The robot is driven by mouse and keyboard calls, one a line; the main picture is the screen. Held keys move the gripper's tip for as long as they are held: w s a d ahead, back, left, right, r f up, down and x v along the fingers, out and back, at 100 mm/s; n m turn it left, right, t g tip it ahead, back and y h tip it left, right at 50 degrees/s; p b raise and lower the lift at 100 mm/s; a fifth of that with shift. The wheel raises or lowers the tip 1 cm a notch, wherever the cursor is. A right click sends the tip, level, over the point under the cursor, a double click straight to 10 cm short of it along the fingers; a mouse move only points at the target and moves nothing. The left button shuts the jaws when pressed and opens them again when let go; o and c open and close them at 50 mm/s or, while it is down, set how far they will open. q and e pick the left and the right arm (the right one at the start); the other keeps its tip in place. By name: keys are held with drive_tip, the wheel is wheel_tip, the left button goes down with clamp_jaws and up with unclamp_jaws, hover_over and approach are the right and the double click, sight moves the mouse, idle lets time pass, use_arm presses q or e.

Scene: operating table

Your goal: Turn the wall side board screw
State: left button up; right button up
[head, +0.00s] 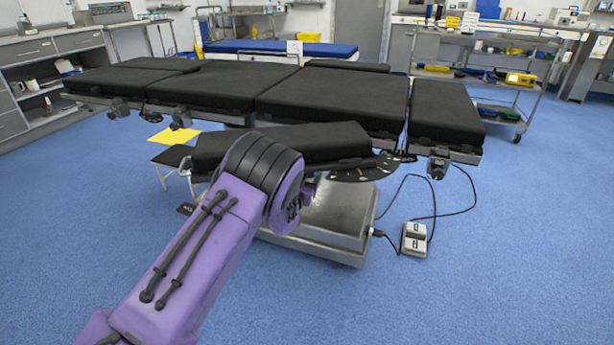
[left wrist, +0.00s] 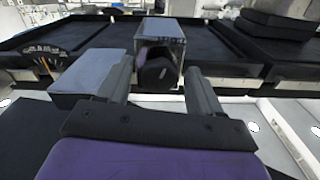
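In the left wrist view a black knob-like screw (left wrist: 157,75) sits under a grey metal block (left wrist: 160,32) at the edge of a black padded board. My left gripper (left wrist: 158,80) is open, with one finger on each side of the screw. Narrow gaps seem to show between the fingers and the screw, so contact cannot be told. In the head view my purple left arm reaches to a tilted black padded board (head: 330,138) at the table's near side. There the arm hides the screw and most of the gripper. My right gripper is not in view.
The black-padded operating table (head: 330,95) stands on a metal base (head: 330,222). A curved dark plate with holes (head: 375,168) lies right of my arm. A foot pedal (head: 414,240) with cables lies on the blue floor. The floor at right is clear. A trolley (head: 485,75) stands behind.

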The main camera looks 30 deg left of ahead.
use_arm(q)
drive_tip(key=shift+s, duration=0.1)
drive_tip(key=p+v, duration=0.1)
drive_tip(key=v, duration=0.9)
drive_tip(key=shift+s+p, duration=0.15)
drive_tip(key=shift+p, duration=0.15)
drive_tip(key=s+d+f+n+g, duration=0.35)
drive_tip(key=s+f+g, duration=0.45)
drive_tip(key=s+f, duration=0.9)
drive_tip(key=s+d+f+n+g, duration=0.1)
drive_tip(key=s+d+f+g, duration=0.15)
drive_tip(key=s, duration=0.45)
drive_tip(key=s+d+f+n+g+h, duration=0.1)
drive_tip(key=s+d+f+g, duration=0.1)
drive_tip(key=s+f, duration=0.35)
drive_tip(key=s+d+f+g, duration=0.2)
drive_tip(key=s, duration=0.6)
wheel_tip(320, 180, up, 22)
drive_tip(key=w+p, duration=0.1)
drive_tip(key=p, duration=2)
drive_tip(key=shift+a, duration=0.2)
